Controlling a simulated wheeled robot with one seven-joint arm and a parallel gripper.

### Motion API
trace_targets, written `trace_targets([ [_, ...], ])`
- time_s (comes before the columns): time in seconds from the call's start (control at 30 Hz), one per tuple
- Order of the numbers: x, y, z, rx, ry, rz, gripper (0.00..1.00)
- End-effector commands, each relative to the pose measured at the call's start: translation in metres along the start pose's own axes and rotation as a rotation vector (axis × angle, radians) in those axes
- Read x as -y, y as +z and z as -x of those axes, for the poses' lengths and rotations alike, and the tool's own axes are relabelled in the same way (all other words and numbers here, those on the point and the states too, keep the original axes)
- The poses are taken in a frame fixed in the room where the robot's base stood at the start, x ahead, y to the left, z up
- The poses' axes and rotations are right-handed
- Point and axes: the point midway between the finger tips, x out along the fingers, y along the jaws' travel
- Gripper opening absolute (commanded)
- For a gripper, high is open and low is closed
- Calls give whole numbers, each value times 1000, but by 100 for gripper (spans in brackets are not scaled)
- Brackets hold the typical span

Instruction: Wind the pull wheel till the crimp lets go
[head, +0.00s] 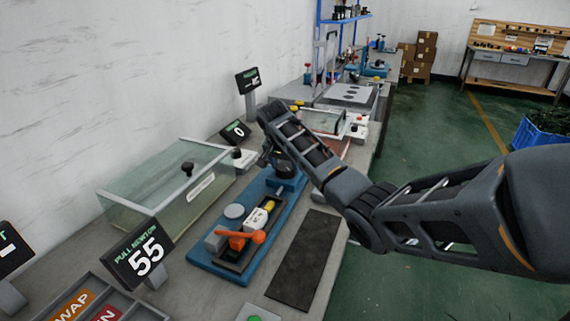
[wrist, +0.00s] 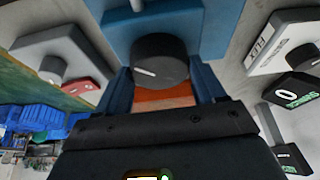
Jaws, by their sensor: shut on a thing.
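The pull wheel (wrist: 160,60) is a dark round knob with a white mark on its face, at the far end of the blue pull tester (wrist: 215,28). In the head view the wheel (head: 286,166) is partly hidden by my gripper (head: 270,155). In the wrist view my gripper (wrist: 162,78) has a finger on each side of the wheel and is shut on it. The tester bed (head: 207,262) holds an orange lever (head: 240,238) and a white and yellow piece (head: 259,214); the crimp itself is too small to make out. The pull display (head: 145,255) reads 55.
A glass-topped box (head: 150,178) stands left of the tester. A dark mat (head: 303,262) lies to its right. A small display (head: 235,132) reading 0 stands behind. A sorting tray (head: 133,303) is at the near left. Green floor is open to the right.

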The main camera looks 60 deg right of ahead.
Motion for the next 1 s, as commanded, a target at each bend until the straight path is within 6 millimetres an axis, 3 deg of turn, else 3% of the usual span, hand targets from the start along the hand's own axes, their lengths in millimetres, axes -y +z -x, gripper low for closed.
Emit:
trace_targets([
  [0.6,3,1,-1,2,147,-351,39],
  [1.0,3,-1,0,0,179,-429,39],
])
